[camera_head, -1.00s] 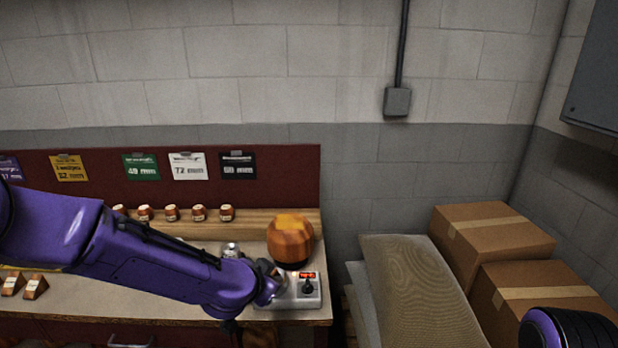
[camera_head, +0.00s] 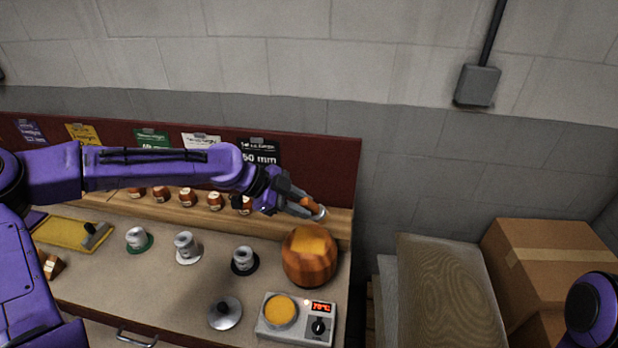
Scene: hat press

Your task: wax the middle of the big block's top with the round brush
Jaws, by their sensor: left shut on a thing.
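The big block (camera_head: 310,268) is a round, brown wooden block at the right end of the bench, with a yellow-orange patch on its top. My left gripper (camera_head: 300,201) is in the air above and just behind the block's upper left, apart from it. It is shut on the round brush (camera_head: 314,208), whose orange-brown body and pale end point to the lower right. The jaws hide part of the brush. The wax pot (camera_head: 281,310) stands open in front of the block, with yellow wax in it. My right gripper is out of view.
The heater (camera_head: 319,333) has a lit red display and a black knob. A grey lid (camera_head: 225,313) lies left of it. Several small blocks stand on the rear shelf. Metal pieces on coloured discs and a yellow tray (camera_head: 70,234) are left. Cardboard boxes (camera_head: 556,262) stand right.

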